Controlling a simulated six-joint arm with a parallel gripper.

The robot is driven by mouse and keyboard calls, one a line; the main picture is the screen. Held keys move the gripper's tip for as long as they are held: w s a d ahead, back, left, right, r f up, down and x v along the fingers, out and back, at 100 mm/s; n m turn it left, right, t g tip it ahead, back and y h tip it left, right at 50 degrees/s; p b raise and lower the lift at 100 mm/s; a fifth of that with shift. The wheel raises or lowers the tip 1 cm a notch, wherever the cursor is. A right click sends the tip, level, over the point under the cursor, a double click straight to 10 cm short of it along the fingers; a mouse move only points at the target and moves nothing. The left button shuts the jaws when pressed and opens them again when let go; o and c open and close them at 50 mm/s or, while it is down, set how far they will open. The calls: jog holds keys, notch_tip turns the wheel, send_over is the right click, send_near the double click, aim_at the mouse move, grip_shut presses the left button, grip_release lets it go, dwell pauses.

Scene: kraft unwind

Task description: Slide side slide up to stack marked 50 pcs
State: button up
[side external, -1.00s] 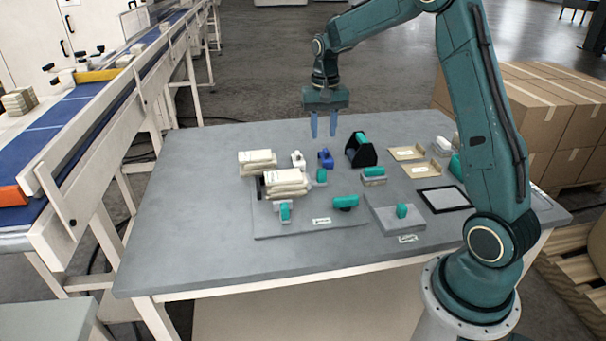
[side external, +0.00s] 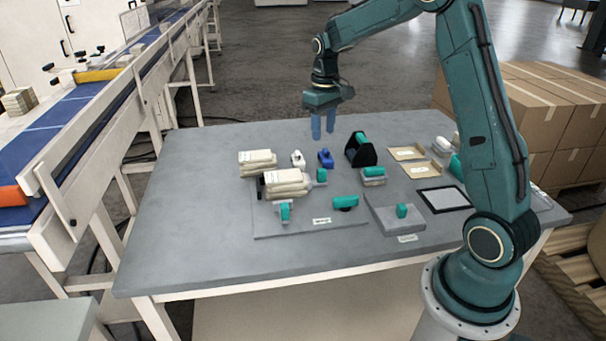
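Two cream stacks of flat pieces with small labels stand at the left of the work area, one behind (side external: 257,166) and one in front (side external: 284,190). The print is too small to read, so I cannot tell which is marked 50 pcs. Teal-handled slides stand around the front stack: one at its front (side external: 285,212), one at its right (side external: 321,176) and one farther right (side external: 345,202). I cannot tell which is the side slide. My gripper (side external: 323,125) hangs above the back of the table, fingers down, empty, with a gap between them.
A blue piece (side external: 325,159) and a white piece (side external: 298,159) stand below my gripper. A black holder with a teal top (side external: 361,152) stands to their right. Tan trays (side external: 407,153) and a black-framed pad (side external: 444,199) lie farther right. The table's left side is clear.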

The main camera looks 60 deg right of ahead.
aim_at(322, 170)
jog(key=n, duration=1)
jog(key=shift+r+n, duration=0.15)
jog(key=shift+n, duration=0.25)
notch_tip(322, 170, down, 14)
jog(key=shift+r, duration=0.1)
dwell(0.4)
